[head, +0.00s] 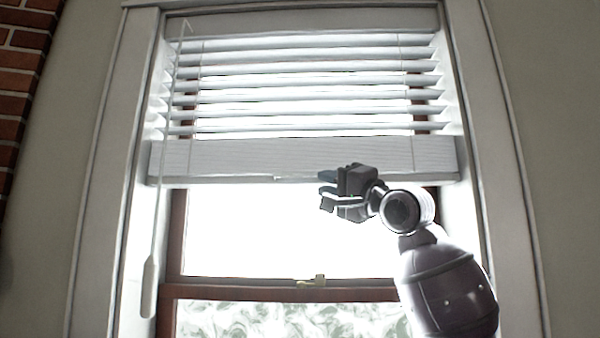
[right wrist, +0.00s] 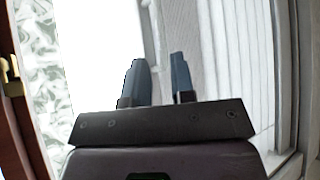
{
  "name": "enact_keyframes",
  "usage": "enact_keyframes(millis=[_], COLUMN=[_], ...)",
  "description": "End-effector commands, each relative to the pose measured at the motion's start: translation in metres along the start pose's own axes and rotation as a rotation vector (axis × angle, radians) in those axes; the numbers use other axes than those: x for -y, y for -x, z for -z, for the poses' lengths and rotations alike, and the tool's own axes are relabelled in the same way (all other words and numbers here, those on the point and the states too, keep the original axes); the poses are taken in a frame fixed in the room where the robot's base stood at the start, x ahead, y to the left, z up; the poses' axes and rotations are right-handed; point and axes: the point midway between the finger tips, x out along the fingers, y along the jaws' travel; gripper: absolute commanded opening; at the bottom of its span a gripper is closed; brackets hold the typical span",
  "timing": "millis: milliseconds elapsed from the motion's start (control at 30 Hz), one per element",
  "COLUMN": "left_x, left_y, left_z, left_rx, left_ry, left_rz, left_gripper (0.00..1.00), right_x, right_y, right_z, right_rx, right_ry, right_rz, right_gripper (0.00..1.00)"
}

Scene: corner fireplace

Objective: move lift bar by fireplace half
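The lift bar (head: 230,160) is the wide pale bottom rail of the white window blind. It hangs level across the upper part of the window, below the slats. My right gripper (head: 325,187) is at the bar's lower edge, right of its middle, with one finger over that edge and the other below it. In the right wrist view its two blue-grey fingers (right wrist: 158,78) stand apart, one against the bright pane and one against the bar (right wrist: 184,30). I cannot tell whether either finger touches the bar. My left gripper is not in view.
The blind's slats (head: 300,85) are spread open above the bar. A wand (head: 149,285) hangs at the left. Below is bright glass and a brown sash with a brass latch (head: 312,281). White trim frames the window, and a brick fireplace edge (head: 20,70) shows at far left.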

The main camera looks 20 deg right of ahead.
Motion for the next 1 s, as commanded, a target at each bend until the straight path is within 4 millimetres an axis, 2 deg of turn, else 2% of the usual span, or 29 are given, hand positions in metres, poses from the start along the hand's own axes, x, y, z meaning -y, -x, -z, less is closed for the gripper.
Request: enact_keyframes(millis=[200,433,600,900,933,1000], left_x=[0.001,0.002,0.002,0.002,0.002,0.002], left_y=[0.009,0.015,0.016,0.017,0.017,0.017], left_z=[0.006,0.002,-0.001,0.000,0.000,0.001], left_rx=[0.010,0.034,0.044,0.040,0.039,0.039], left_ry=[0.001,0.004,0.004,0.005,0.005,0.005], left_rz=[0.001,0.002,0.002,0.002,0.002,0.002], left_gripper=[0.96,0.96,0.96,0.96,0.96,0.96], right_x=[0.002,0.001,0.000,-0.001,-0.001,0.000], right_y=[-0.041,-0.071,-0.080,-0.082,-0.082,-0.082], right_z=[0.001,0.001,0.000,0.000,0.000,0.000], right_rx=[0.000,0.000,0.000,-0.001,-0.001,-0.001], right_ry=[0.000,0.001,0.002,0.003,0.003,0.003], right_rz=[-0.002,-0.001,-0.002,-0.001,-0.001,-0.001], right_gripper=[0.23,0.23,0.23,0.23,0.22,0.11])
